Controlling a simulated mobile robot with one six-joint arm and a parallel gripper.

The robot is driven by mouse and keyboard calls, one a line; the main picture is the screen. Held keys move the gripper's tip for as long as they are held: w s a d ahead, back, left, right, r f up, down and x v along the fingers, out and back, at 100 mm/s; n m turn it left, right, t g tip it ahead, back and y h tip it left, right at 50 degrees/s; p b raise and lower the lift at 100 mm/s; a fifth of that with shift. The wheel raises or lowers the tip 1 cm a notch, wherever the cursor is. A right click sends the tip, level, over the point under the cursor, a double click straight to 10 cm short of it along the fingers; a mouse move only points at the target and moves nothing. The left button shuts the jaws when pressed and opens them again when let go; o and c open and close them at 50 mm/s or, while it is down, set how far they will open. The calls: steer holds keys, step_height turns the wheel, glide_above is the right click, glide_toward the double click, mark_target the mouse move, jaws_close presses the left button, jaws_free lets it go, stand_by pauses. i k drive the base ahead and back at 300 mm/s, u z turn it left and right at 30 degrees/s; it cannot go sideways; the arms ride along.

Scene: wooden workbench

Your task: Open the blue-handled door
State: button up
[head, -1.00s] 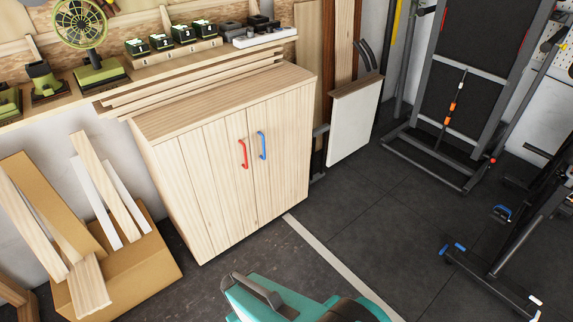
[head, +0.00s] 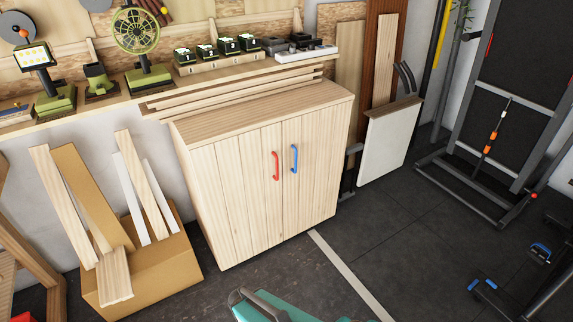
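A light wooden cabinet (head: 225,192) stands against the wall in the middle of the head view. Its right door (head: 312,172) carries the blue handle (head: 294,158), a vertical bar near the door's left edge. Its left door carries a red handle (head: 275,165) close beside the blue one. Both doors look shut. At the bottom edge of the view a teal and dark part of my own body shows in front of the cabinet. My gripper is not in view.
Left of the cabinet a cardboard box (head: 150,270) holds several wooden boards. A white panel (head: 388,146) leans at the right. A black exercise frame (head: 470,185) stands further right. The dark floor (head: 400,235) between is mostly clear.

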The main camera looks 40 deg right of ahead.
mark_target(314, 142)
steer(key=z, duration=1.55)
steer(key=k, duration=0.1)
steer(key=u, duration=3)
steer(key=k, duration=0.8)
steer(key=z, duration=1.15)
steer(key=i, duration=0.9)
steer(key=u, duration=0.15)
